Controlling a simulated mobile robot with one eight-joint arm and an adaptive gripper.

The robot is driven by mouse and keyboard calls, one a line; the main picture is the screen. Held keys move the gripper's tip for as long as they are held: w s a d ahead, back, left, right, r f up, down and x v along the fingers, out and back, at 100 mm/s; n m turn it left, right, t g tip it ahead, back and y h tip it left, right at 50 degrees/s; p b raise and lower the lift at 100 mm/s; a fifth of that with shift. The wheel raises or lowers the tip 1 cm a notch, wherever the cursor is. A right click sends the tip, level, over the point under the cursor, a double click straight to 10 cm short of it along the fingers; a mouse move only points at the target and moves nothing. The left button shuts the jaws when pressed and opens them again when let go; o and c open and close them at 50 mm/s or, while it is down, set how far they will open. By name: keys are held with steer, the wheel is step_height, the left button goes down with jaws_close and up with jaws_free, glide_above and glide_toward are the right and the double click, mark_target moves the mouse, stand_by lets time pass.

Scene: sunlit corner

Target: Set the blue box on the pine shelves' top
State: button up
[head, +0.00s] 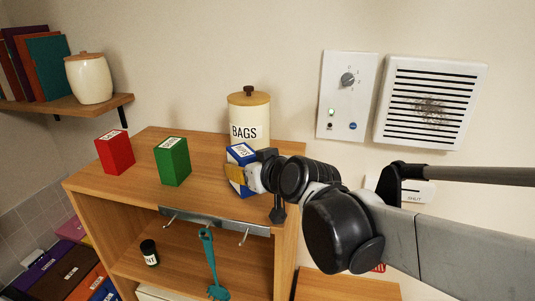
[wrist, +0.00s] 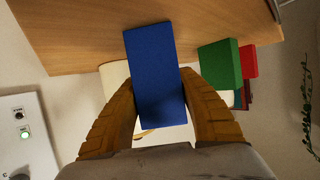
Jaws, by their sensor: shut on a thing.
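The blue box (head: 241,154) is upright at the right end of the pine shelves' top (head: 140,178), in front of the BAGS canister. My gripper (head: 240,174) is shut on it from the right, and the fingers and wrist hide part of it. In the wrist view the blue box (wrist: 156,75) sits between the two ribbed tan fingers, with the wooden top (wrist: 80,35) beyond it. I cannot tell whether its base touches the wood.
A green box (head: 172,162) and a red box (head: 115,153) stand to the left on the same top. The BAGS canister (head: 249,116) stands close behind the blue box.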

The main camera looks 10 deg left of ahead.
steer(key=shift+f, duration=0.1)
steer(key=o, duration=1.2)
steer(key=shift+o, duration=0.2)
steer(key=shift+r, duration=0.2)
steer(key=b+v, duration=0.1)
steer(key=v, duration=1.1)
steer(key=s+d+f+m+g+h, duration=0.1)
steer(key=s+d+f+m+h, duration=0.1)
steer(key=d+f, duration=0.4)
steer(key=s+d+f+m+g+h, duration=0.1)
steer(key=s+d+f+m+h, duration=0.2)
steer(key=d, duration=0.9)
steer(key=s+d+f+m+g+h, duration=0.1)
steer(key=s+d+f+m+h, duration=0.2)
steer(key=s+d+f, duration=0.3)
steer(key=d+f, duration=0.3)
steer(key=shift+s+d+f+h, duration=0.25)
steer(key=shift+s+h, duration=0.1)
steer(key=shift+h, duration=0.05)
